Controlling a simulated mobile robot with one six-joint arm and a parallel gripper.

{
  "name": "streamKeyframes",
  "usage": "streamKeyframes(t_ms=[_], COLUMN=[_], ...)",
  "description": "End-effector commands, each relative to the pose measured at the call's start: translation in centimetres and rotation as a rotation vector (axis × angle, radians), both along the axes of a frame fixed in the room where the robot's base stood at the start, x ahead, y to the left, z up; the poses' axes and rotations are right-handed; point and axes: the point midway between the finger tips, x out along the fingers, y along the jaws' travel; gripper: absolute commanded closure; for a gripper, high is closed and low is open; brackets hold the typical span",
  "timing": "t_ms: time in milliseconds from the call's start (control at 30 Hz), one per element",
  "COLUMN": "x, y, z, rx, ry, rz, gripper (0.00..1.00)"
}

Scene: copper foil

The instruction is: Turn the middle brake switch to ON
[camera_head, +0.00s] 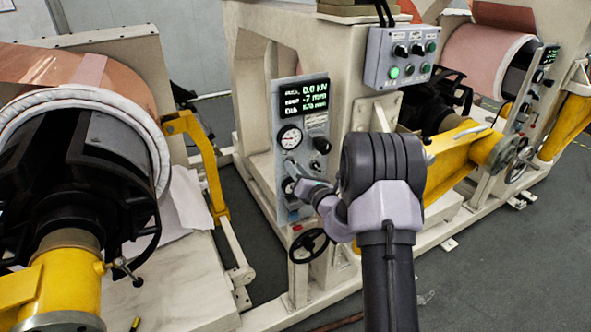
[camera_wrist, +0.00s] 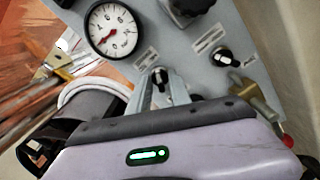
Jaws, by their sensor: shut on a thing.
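The control panel (camera_head: 317,130) with a digital display stands on the beige machine frame in the head view. My gripper (camera_head: 292,171) reaches its lower left part, below the round gauge (camera_head: 289,137). In the wrist view, my gripper (camera_wrist: 163,92) is shut on a small black-and-white switch (camera_wrist: 159,76), whose head shows between the finger tips. This looks like the brake switch, but its label and setting cannot be read. A similar small switch (camera_wrist: 222,57) sits to its right, apart from the fingers.
A large black knob (camera_wrist: 188,8) and the gauge (camera_wrist: 112,29) sit above in the wrist view. A black handwheel (camera_head: 308,245) is below the panel. A button box (camera_head: 400,58) hangs at the upper right. A copper roll (camera_head: 80,75) is at the left.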

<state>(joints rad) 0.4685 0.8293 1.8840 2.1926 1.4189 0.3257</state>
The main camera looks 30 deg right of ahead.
Motion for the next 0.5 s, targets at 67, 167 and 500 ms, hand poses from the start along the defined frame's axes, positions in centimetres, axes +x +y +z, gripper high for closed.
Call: streamKeyframes(t_ms=[67, 167, 500], x=[-0.01, -0.01, -0.02], y=[0.0, 0.01, 0.02], z=[-0.07, -0.13, -0.28], rx=[-0.016, -0.055, -0.324], ry=[-0.001, -0.001, -0.011], rz=[0.0, 0.0, 0.0], gripper=[1.0, 1.0, 1.0])
